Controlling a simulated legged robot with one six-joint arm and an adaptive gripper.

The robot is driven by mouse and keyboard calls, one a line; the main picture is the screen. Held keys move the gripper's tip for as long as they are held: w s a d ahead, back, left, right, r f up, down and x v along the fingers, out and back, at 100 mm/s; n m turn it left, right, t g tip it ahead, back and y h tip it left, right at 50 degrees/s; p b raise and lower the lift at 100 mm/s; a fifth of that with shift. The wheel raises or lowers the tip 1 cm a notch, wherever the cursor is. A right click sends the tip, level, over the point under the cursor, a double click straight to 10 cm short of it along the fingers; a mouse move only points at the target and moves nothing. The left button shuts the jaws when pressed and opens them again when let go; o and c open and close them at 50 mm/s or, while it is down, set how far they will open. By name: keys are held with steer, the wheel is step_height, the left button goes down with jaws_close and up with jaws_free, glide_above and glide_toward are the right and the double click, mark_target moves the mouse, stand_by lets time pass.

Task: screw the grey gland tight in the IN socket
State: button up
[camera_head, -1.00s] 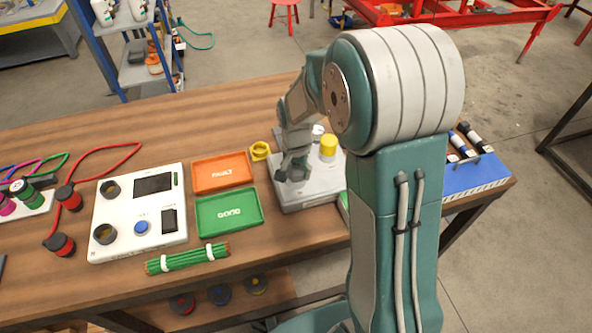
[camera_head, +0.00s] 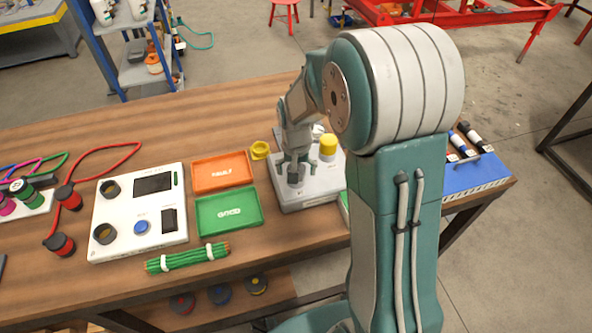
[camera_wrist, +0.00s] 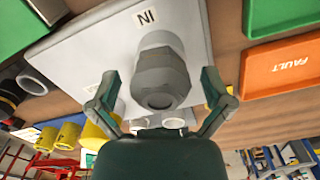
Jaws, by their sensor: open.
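The grey gland (camera_wrist: 162,78), with a hexagonal body and a round opening, stands in the socket with the IN label (camera_wrist: 146,16) on the pale box (camera_wrist: 75,50). My gripper (camera_wrist: 158,88) is open, with one finger on each side of the gland. In the wrist view gaps show between the fingers and the gland. In the camera_head view my gripper (camera_head: 295,164) is low over the box (camera_head: 318,191), around the grey gland (camera_head: 295,178). The thread and seat of the gland are hidden.
A yellow cap (camera_head: 328,145) stands on the same box, and a yellow ring (camera_head: 260,150) lies beside it. An orange FAULT tray (camera_head: 200,186) and a green GOOD tray (camera_head: 205,230) lie to the left. A white panel (camera_head: 115,225) and a green bundle (camera_head: 188,258) are further left.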

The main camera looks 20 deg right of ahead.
steer(key=n, duration=0.6)
steer(key=c, duration=1.1)
steer(key=m, duration=0.5)
steer(key=shift+s+f, duration=0.1)
steer(key=m, duration=0.4)
steer(key=o, duration=0.9)
steer(key=shift+o, duration=1)
